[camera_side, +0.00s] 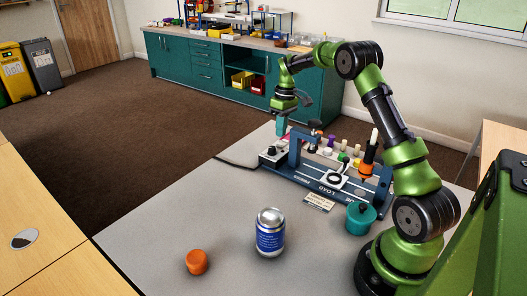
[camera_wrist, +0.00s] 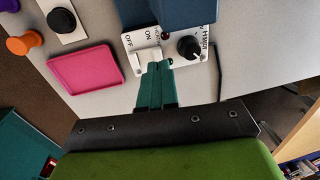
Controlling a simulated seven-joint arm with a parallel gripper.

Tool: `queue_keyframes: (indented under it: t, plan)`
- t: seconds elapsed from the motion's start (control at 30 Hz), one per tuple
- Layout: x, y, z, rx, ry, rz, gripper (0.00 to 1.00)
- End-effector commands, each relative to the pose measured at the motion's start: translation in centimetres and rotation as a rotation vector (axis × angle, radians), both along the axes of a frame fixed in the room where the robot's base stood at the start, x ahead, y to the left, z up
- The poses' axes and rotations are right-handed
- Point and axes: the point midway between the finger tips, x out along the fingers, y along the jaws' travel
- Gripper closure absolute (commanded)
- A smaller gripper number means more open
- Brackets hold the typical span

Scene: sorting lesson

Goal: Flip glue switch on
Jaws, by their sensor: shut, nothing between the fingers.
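The white switch panel (camera_wrist: 130,62) is at the top middle of the wrist view, with "ON" and "OFF" lettering. A pale switch (camera_wrist: 148,55) sits by this lettering, partly hidden behind my fingertips; I cannot tell which way it is set. My gripper (camera_wrist: 156,68) has its teal fingers shut together with nothing between them, right at the switch; I cannot tell whether they touch it. In the side view my gripper (camera_side: 281,135) points down over the white control box (camera_side: 272,155) at the left end of the blue press fixture (camera_side: 325,182).
A black knob (camera_wrist: 190,47) is right of the switch. A pink tray (camera_wrist: 86,70) lies left of it. A teal pot (camera_side: 360,217), a blue can (camera_side: 270,238) and an orange cap (camera_side: 197,262) stand on the grey table (camera_side: 150,228). The table's front left is mostly clear.

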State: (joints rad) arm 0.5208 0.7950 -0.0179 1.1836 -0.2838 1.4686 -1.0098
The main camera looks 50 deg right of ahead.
Motion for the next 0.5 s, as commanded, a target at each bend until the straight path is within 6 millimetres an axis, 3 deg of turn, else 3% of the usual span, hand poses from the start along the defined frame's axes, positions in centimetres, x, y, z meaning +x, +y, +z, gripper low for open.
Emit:
queue_keyframes:
  t: [0.2, 0.5]
  plan:
    - [0.0, 0.3, -2.2, 0.001, 0.001, 0.0, 1.0]
    - [0.0, 0.4, -2.5, 0.0, 0.0, 0.0, 1.0]
